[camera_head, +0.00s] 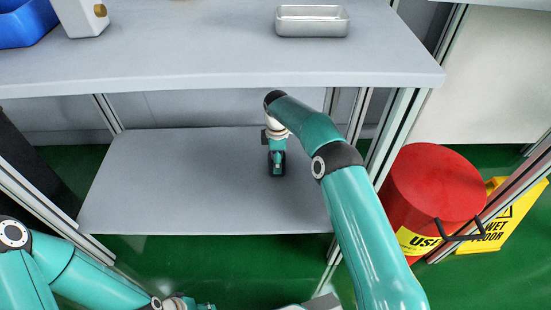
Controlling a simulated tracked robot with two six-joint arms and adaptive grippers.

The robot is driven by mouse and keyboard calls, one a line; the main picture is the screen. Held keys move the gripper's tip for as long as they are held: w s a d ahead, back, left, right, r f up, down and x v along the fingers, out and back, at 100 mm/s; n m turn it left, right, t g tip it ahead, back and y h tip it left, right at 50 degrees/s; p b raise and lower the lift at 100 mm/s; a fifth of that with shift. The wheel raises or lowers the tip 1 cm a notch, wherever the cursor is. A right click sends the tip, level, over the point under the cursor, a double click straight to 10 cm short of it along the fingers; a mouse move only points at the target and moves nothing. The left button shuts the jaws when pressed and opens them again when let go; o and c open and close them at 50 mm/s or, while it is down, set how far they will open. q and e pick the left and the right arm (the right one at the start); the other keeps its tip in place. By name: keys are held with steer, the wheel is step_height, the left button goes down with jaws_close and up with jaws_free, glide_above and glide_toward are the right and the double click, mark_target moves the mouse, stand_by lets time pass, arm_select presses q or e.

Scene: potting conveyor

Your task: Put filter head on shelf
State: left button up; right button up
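The lower shelf (190,180) is a flat grey board under the table and is bare around my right gripper. My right arm comes in from the right and bends down under the table's front edge. My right gripper (277,168) is at its end, over the shelf's right part, pointing down. It is small and dark, and I cannot tell whether its fingers are open or hold anything. My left arm is low at the left, and its wrist end shows at the bottom edge, with the fingers out of view. I cannot make out a filter head for certain.
The grey table (180,60) above carries a metal tray (312,22), a white block with a brass round part (83,17) and a blue bin (24,24). Metal posts flank the shelf. A red bin (430,185) and a yellow wet-floor sign (497,218) stand at the right.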

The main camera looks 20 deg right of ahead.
step_height(320, 180, up, 12)
steer(key=p, duration=0.6)
steer(key=shift+r, duration=0.15)
